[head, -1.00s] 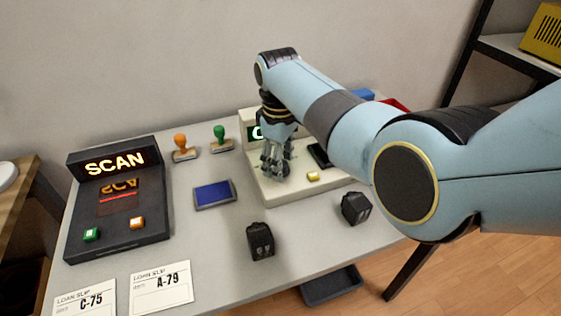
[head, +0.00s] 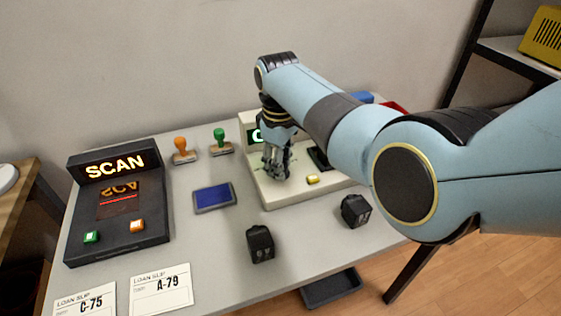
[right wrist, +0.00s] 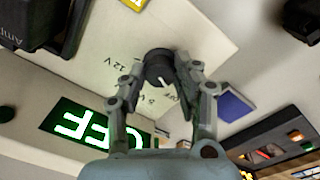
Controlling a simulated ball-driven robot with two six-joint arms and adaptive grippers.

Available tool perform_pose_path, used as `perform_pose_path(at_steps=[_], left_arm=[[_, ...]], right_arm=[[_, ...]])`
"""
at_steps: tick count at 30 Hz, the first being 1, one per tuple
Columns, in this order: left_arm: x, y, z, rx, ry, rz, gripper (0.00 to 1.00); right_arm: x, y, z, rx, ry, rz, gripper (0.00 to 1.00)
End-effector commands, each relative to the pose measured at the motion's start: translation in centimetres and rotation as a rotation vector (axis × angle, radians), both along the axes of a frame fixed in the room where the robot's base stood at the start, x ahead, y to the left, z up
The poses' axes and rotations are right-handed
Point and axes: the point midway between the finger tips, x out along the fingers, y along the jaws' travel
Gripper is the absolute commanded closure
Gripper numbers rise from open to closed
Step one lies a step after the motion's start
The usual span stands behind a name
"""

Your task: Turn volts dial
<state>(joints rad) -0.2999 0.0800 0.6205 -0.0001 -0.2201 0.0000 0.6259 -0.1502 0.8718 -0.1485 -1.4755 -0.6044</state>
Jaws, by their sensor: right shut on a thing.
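The volts dial (right wrist: 158,66) is a round black knob with a white pointer line on a cream tester (right wrist: 209,52). In the right wrist view, 12 V, 5 V and OFF are marked around it, and the pointer points towards the OFF mark. The tester's green display (right wrist: 80,128) reads OFF. My right gripper (right wrist: 162,72) is shut on the dial, one finger on each side. In the head view my right gripper (head: 276,174) comes down over the tester (head: 290,196) and hides the dial. My left gripper is not in view.
A yellow button (head: 313,179) is on the tester near the gripper. Two black blocks (head: 260,244) (head: 355,211) stand in front. A blue pad (head: 214,196), two stamps (head: 184,150) (head: 221,143) and a SCAN device (head: 115,210) are to the left, with loan slips (head: 160,289) in front.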

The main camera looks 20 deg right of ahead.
Motion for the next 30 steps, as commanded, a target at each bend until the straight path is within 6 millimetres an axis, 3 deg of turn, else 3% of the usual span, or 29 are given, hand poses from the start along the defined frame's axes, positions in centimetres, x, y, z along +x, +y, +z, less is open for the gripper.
perform_pose_path(at_steps=[8, 30], left_arm=[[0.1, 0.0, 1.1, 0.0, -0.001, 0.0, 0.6], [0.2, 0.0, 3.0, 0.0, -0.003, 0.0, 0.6]], right_arm=[[0.0, 0.0, 0.2, 0.0, 0.001, -0.162, 1.0], [0.1, 0.0, 0.1, 0.0, 0.001, -0.859, 1.0]])
